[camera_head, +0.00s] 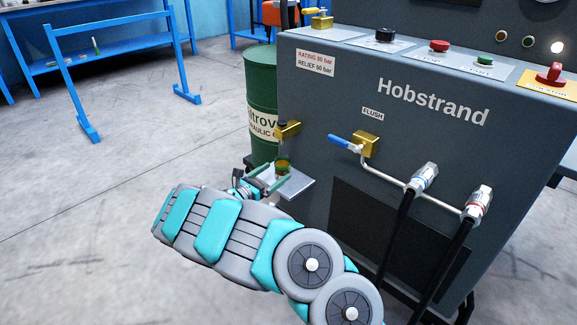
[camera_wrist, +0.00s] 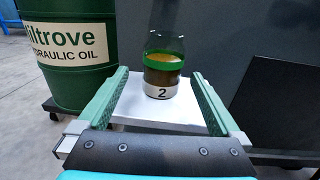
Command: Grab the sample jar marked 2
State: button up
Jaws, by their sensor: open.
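The sample jar marked 2 (camera_wrist: 162,78) stands upright on a small pale shelf (camera_wrist: 143,112). It is clear glass with amber liquid, a green band and a silver label with a black 2. In the head view the jar (camera_head: 283,165) stands under a brass valve (camera_head: 287,130) on the machine's left side. My gripper (camera_wrist: 160,82) is open, with its two green-padded fingers on either side of the jar. Gaps show between each finger and the jar. In the head view my gripper (camera_head: 268,178) is at the shelf, partly hidden by my arm.
A green oil drum (camera_head: 261,95) stands behind and left of the shelf. The grey Hobstrand machine (camera_head: 420,75) rises to the right, with a blue-handled flush valve (camera_head: 365,145) and black hoses. Open floor lies left of my arm, before a blue frame (camera_head: 120,60).

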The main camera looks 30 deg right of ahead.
aim_at(288, 163)
jog(key=x, duration=0.7)
jog(key=shift+s+r, duration=0.2)
jog(key=shift+r, duration=0.05)
jog(key=c, duration=1.6)
